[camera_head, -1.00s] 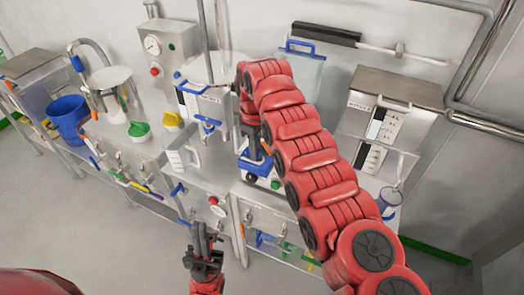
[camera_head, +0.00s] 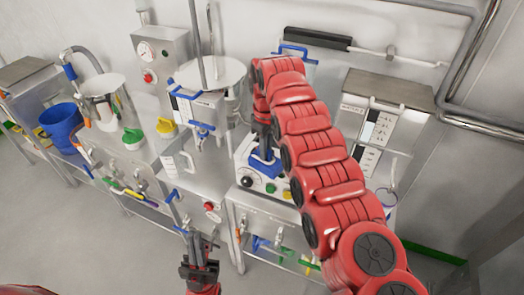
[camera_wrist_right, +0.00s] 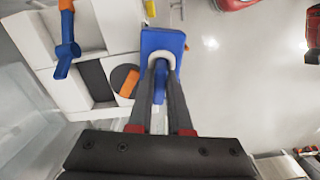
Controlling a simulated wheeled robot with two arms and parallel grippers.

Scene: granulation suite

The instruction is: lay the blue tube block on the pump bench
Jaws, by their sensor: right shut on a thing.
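My right gripper (camera_head: 261,138) points down over a white box (camera_head: 250,182) with a black knob and a green button. It is shut on the blue tube block (camera_head: 265,162). In the right wrist view the blue block (camera_wrist_right: 162,42) shows at the fingertips of the right gripper (camera_wrist_right: 160,68), with a pale ring around its middle part. I cannot tell whether the block touches the box below it. My left gripper (camera_head: 199,244) is low in front of the benches, apart from everything; its finger gap is unclear.
A steel cabinet (camera_head: 372,125) stands to the right of the arm. A white round vessel (camera_head: 225,72) and a gauge box (camera_head: 160,62) are behind to the left. A blue bucket (camera_head: 61,122) stands at far left. The floor in front is clear.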

